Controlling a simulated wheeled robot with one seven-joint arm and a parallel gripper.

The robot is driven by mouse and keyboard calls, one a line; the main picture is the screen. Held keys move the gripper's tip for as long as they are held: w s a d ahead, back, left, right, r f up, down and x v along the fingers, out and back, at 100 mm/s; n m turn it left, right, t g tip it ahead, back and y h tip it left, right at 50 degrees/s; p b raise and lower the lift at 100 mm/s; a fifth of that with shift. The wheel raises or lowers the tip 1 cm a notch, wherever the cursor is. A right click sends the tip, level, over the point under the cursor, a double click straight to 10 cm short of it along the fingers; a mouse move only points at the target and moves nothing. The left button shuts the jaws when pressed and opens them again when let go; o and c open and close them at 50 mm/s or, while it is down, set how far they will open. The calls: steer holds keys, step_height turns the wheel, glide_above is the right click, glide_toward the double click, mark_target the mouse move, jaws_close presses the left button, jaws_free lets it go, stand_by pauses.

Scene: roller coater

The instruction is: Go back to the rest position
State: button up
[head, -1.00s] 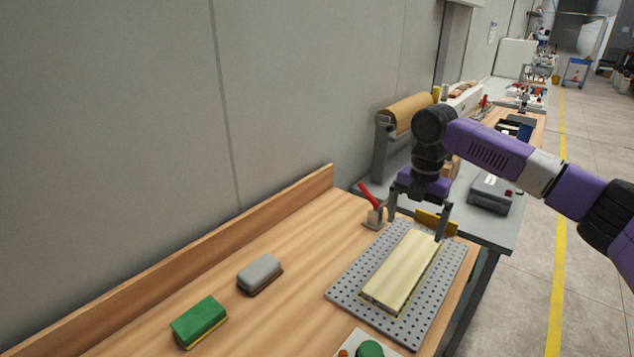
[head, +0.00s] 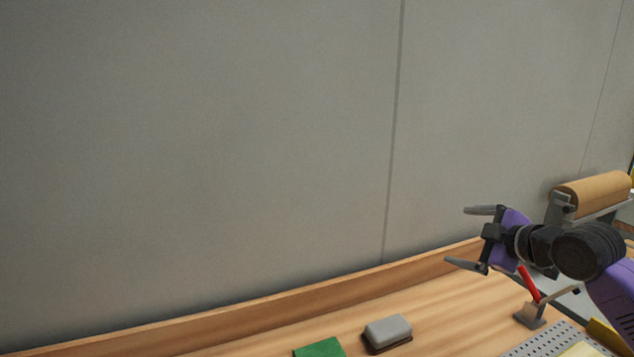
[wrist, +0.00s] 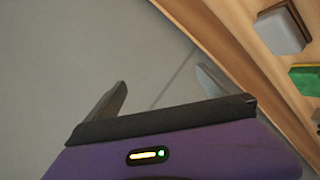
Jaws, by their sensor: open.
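My gripper (head: 470,238) is open and empty, its two fingers spread wide. My purple and black arm reaches in from the lower right of the head view.
A grey block (head: 388,331) and a green block (head: 320,348) lie on the wooden bench (head: 290,331). A brown roll (head: 595,192) is at the right. A grey wall (head: 200,150) rises behind.

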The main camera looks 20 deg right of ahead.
steer(key=a+r+m+t, duration=0.5)
steer(key=a+t, duration=0.1)
steer(key=a, duration=0.5)
steer(key=s+a+m+t+h, duration=0.25)
steer(key=s+a+m, duration=0.2)
steer(key=m, duration=0.25)
steer(key=s+a+f+g, duration=0.2)
steer(key=s+a+f, duration=0.2)
steer(key=s, duration=1)
steer(key=s+a+f+g+y, duration=0.1)
steer(key=s+a+f, duration=0.4)
steer(key=s+f, duration=0.6)
steer(key=s+a+f+n+g+y, duration=0.1)
steer(key=s+a+f+g, duration=0.3)
steer(key=s, duration=1.3)
step_height(320, 180, down, 3)
steer(key=shift+a+f, duration=0.15)
steer(key=shift+a, duration=0.55)
